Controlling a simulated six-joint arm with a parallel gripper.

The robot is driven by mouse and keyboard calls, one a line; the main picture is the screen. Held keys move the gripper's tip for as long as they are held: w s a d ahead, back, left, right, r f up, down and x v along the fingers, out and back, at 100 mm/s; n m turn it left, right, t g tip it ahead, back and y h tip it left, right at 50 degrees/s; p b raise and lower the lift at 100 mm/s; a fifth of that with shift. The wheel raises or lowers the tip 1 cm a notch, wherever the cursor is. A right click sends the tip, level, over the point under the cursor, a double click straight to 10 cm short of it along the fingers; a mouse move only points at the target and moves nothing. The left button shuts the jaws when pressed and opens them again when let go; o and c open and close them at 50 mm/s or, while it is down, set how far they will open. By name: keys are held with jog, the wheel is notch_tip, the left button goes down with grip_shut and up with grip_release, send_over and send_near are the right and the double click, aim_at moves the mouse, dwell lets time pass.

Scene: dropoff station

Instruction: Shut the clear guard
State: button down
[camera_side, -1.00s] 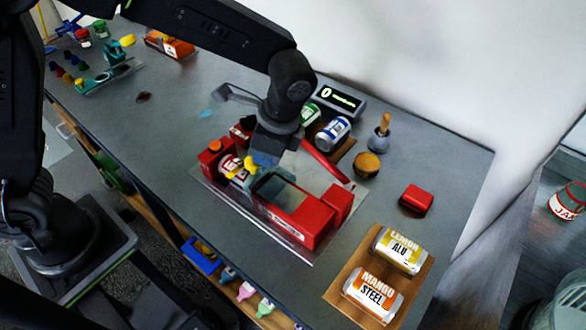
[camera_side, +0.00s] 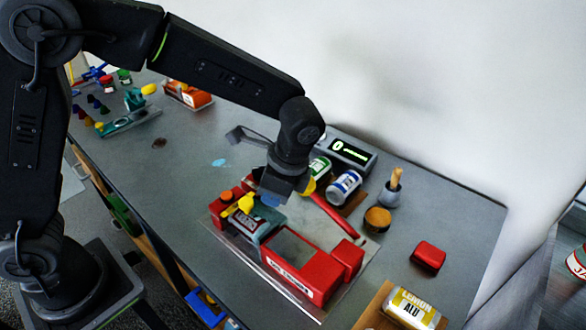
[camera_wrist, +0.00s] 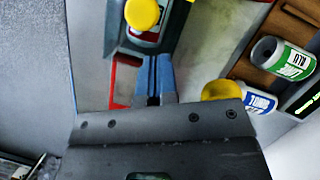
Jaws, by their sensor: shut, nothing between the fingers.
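The red machine (camera_side: 316,279) stands on a clear base plate near the middle of the bench. At its left end, a teal-tinted clear guard (camera_side: 265,221) with a yellow handle (camera_side: 240,204) lies over a labelled can (camera_side: 243,222). I cannot tell whether the guard is fully down. The handle also shows at the top of the wrist view (camera_wrist: 142,13). My gripper (camera_side: 269,199) is shut and empty, just behind and above the guard. Its blue fingertips (camera_wrist: 155,72) point towards the guard's edge; I cannot tell whether they touch.
A red lever (camera_side: 332,215) with a yellow knob (camera_wrist: 220,90) rises just right of my gripper. A red block (camera_side: 428,256) lies to the right.

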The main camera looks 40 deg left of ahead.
aim_at(246, 201)
jog(key=v, duration=0.9)
jog(key=shift+d+r, duration=0.15)
jog(key=shift+r, duration=0.1)
jog(key=c, duration=1.7)
grip_release()
jog(key=shift+w+r, duration=0.1)
jog(key=shift+r, duration=0.15)
jog(key=o, duration=0.7)
jog(key=s+a+r+n+h, duration=0.1)
jog(key=a, duration=0.1)
jog(key=s+a+n+t+h, duration=0.1)
jog(key=a, duration=0.1)
jog(key=s+a+r+n, duration=0.1)
jog(key=s+a, duration=0.1)
jog(key=shift+a+r+h, duration=0.3)
jog(key=shift+a+h, duration=0.05)
jog(key=shift+h, duration=0.05)
jog(key=shift+o, duration=0.9)
jog(key=shift+s+a+n+t, duration=0.2)
jog(key=shift+s+n+t, duration=0.05)
jog(key=shift+n+t, duration=0.05)
notch_tip(246, 201, down, 14)
jog(key=shift+r, duration=0.1)
grip_shut()
